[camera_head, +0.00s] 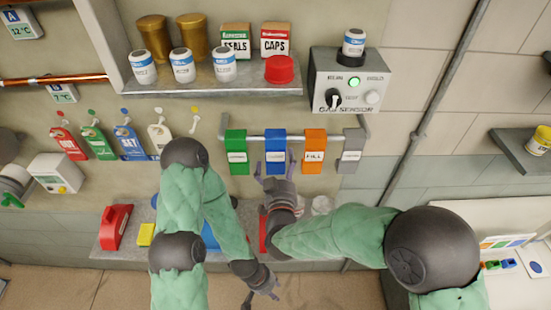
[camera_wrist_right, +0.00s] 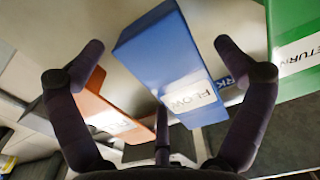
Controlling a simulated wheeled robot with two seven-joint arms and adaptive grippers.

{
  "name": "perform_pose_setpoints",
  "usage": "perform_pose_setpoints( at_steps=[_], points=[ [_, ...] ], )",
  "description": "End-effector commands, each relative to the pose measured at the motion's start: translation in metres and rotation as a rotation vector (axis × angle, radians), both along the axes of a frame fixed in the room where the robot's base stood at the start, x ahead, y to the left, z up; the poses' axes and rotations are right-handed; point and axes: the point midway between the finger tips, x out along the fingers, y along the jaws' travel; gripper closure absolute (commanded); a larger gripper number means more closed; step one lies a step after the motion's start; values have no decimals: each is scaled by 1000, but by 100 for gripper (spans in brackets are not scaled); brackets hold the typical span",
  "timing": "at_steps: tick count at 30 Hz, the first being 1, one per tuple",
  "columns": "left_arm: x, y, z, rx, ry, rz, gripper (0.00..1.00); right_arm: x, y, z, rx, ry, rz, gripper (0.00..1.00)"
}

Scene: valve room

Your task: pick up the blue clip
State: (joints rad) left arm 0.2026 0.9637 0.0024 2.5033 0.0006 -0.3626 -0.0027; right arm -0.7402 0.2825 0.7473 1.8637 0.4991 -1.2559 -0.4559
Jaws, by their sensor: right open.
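The blue clip (camera_head: 275,140) hangs on a metal rail between the green clip (camera_head: 236,150) and the orange clip (camera_head: 314,150). My right gripper (camera_head: 275,166) is open just below and in front of it. In the right wrist view the blue clip (camera_wrist_right: 160,52), with a white label reading FLOW, stands between the spread fingers of the right gripper (camera_wrist_right: 160,58), with visible gaps on both sides. My left gripper (camera_head: 262,290) is low, away from the rail, small in view; its jaw opening is unclear.
A grey clip (camera_head: 351,152) hangs at the rail's right end. Above are a shelf (camera_head: 200,90) with jars and boxes, and a gas sensor box (camera_head: 348,82). Coloured tags (camera_head: 128,140) hang at left.

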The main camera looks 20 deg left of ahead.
Motion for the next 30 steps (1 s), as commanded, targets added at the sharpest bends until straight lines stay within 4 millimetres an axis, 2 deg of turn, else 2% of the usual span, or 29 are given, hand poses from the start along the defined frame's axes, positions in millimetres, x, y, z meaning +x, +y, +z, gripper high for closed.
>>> perform_pose_setpoints(
  at_steps=[8, 14, 25, 30],
  points=[
    [0, 0, 0, 0, 0, 0, 60, 3, 1, 0, 0, 0, 0, 0],
    [0, 0, 0, 0, 0, 0, 60, 3, 1, 0, 0, 0, 0, 56],
    [0, 0, 0, 0, 0, 0, 60, 3, 1, 1, 1, -1, 0, 58],
    [0, 0, -2, 0, 0, 0, 60, 3, 1, 11, 3, -4, -1, 58]
  ],
)
